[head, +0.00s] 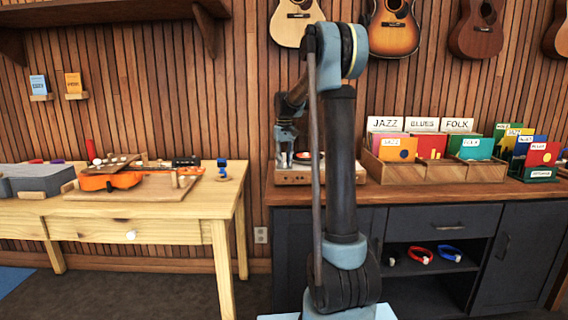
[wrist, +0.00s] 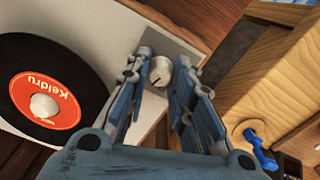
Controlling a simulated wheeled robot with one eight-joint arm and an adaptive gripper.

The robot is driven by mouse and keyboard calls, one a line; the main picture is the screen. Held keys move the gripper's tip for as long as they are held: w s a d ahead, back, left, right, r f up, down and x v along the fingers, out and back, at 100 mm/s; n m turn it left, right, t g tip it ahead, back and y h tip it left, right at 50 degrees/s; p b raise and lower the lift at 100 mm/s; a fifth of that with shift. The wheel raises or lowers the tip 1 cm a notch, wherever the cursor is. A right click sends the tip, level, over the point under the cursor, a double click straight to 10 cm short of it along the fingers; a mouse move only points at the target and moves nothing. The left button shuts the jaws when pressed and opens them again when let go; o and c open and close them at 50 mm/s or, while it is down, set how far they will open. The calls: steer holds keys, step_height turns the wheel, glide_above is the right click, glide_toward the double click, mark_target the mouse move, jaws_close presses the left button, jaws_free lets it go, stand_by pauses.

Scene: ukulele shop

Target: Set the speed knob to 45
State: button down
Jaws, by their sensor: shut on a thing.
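The speed knob (wrist: 160,72) is a small silver-grey round knob with a dark mark on it, near a corner of the turntable's pale top plate (wrist: 194,40) in the wrist view. My gripper (wrist: 162,62) is shut on it, one finger on each side. A black record (wrist: 85,88) with a red label lies on the turntable to the left. In the head view my gripper (head: 286,140) is over the turntable (head: 292,178) on the counter, partly behind my arm. The knob cannot be made out there. I see no readable speed numbers.
To the right of the turntable, wooden record bins (head: 435,172) stand on the dark counter. At the left, a wooden workbench (head: 150,212) holds an orange ukulele (head: 110,181) and tools. Guitars hang on the wall above.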

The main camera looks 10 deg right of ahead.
steer(key=shift+w+m, duration=0.15)
steer(key=shift+m, duration=1.65)
steer(key=c, duration=1.4)
jaws_free()
steer(key=shift+o, duration=0.2)
step_height(320, 180, up, 12)
